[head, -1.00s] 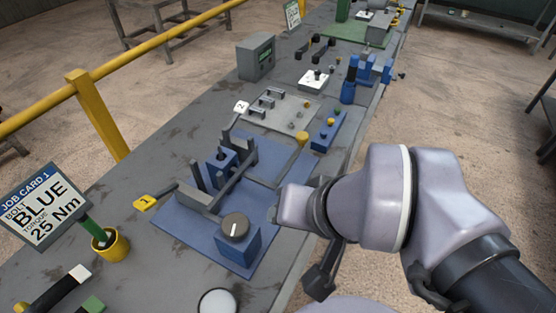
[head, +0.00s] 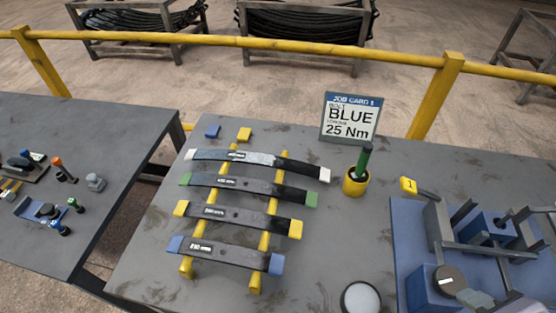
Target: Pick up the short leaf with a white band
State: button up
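A curved dark leaf with white bands at its ends (head: 290,166) lies at the far end of a row of leaves in the head view. Its left half looks lighter grey and its right half black, with a small label on it. It looks at least as long as the other leaves in the row. It rests across two yellow rails (head: 264,242). My gripper is not in view.
Nearer on the rails lie leaves with green (head: 245,188), yellow (head: 240,218) and blue (head: 225,253) ends. A yellow cup (head: 355,184) with a green-handled tool and the job card (head: 351,118) stand to the right. A blue fixture (head: 408,235) is at far right.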

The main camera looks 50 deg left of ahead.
aim_at(261, 158)
jog(key=u, duration=2.05)
jog(key=z, duration=2.05)
jog(key=k+j+u, duration=0.1)
jog(key=j+u, duration=0.15)
jog(key=u, duration=0.15)
jog(key=k+j+u, duration=0.1)
jog(key=j+u, duration=0.45)
jog(key=u, duration=0.2)
